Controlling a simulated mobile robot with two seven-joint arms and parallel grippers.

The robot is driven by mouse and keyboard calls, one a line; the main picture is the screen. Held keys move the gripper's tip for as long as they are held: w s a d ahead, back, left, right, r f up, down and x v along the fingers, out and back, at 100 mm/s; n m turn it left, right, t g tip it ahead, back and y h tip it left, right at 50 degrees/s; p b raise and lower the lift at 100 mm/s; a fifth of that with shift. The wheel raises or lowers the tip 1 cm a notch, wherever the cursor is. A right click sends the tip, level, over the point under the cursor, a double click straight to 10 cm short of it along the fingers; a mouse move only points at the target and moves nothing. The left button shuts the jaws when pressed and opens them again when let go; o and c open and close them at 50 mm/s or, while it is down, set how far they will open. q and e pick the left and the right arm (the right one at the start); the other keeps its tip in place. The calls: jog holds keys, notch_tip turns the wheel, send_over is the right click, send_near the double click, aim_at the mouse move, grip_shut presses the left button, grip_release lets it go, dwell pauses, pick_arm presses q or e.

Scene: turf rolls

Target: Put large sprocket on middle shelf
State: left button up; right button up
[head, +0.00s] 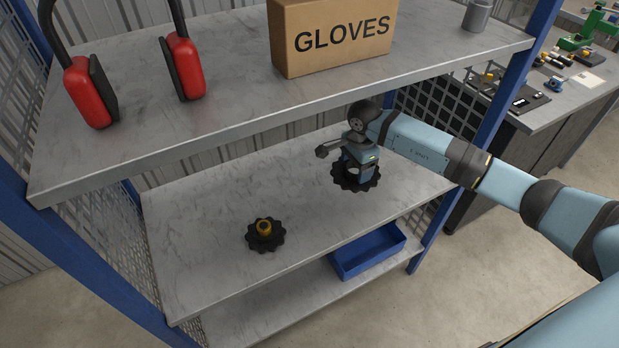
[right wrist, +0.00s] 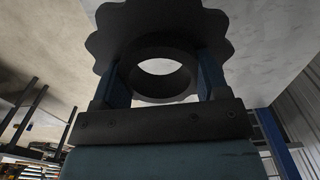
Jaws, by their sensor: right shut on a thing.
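The large sprocket (head: 352,184), dark and toothed, is at the right part of the middle shelf (head: 200,235). My right gripper (head: 358,170) is above it and shut on its hub. In the right wrist view the large sprocket (right wrist: 160,22) shows its toothed disc and round hub ring, with the fingers of the right gripper (right wrist: 163,75) on both sides of the hub. The disc is on or just above the shelf surface; I cannot tell which. My left gripper is not in view.
A smaller dark sprocket with an orange-brown hub (head: 265,236) lies on the middle shelf at the left. The top shelf (head: 230,105) overhangs, holding red ear defenders (head: 92,92) and a GLOVES box (head: 335,35). A blue bin (head: 368,252) is on the lower shelf. A blue post (head: 515,75) stands right.

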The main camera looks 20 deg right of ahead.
aim_at(352, 198)
notch_tip(352, 198, down, 9)
jog(key=shift+s+r, duration=0.1)
jog(key=shift+f, duration=0.4)
jog(key=shift+f, duration=0.1)
jog(key=o, duration=1.2)
